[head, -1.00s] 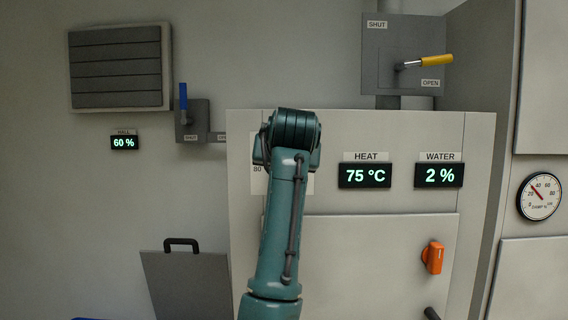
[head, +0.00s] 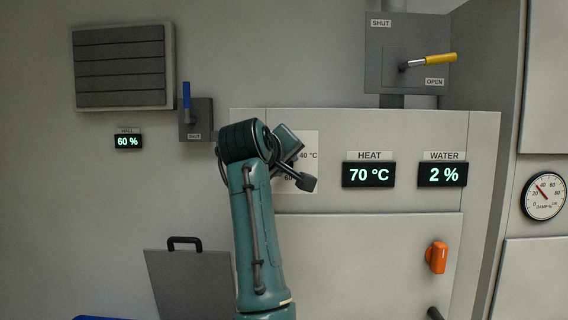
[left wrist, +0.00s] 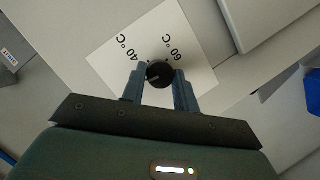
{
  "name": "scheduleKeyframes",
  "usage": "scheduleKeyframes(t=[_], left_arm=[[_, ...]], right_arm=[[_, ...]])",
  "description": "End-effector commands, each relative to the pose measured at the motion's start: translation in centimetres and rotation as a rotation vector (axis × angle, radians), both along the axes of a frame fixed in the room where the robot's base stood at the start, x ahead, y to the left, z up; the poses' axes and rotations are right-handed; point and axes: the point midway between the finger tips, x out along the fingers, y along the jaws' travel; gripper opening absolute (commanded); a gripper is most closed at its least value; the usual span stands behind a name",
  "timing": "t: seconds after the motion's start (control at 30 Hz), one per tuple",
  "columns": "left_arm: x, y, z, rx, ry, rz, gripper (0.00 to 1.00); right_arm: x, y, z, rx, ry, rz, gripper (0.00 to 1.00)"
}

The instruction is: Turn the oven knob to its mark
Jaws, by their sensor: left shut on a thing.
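The black oven knob (left wrist: 160,74) sits on a white dial plate (left wrist: 120,45) in the left wrist view. The plate reads 40 °C and 60 °C there, and a pale line shows on the knob's face. My left gripper (left wrist: 159,84) is shut on the knob, with one finger on each side. In the head view my left arm hides the knob and part of the dial plate (head: 310,150). The HEAT display (head: 368,174) reads 70 °C. My right gripper is not in view.
The WATER display (head: 442,174) reads 2 %. An orange knob (head: 436,257) is on the lower panel. A yellow-handled lever (head: 440,58) is above, and a blue-handled lever (head: 187,97) is left of the oven. A grey lid-like panel (head: 187,280) stands at lower left.

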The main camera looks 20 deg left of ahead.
Motion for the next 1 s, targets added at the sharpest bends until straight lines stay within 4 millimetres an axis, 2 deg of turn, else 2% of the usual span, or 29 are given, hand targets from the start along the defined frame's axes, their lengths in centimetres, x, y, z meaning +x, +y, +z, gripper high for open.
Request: scheduleKeyframes(t=[0.4, 0.97, 1.0], left_arm=[[0.00, 0.08, -0.43, -0.188, -0.046, 0.000, 0.07], [0.00, 0.06, -0.40, -0.215, -0.053, 0.000, 0.07], [0.00, 0.06, -0.40, -0.215, -0.053, 0.000, 0.32]], right_arm=[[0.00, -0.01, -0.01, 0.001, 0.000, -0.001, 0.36], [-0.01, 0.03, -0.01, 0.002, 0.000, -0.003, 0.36], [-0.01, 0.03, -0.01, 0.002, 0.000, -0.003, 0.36]])
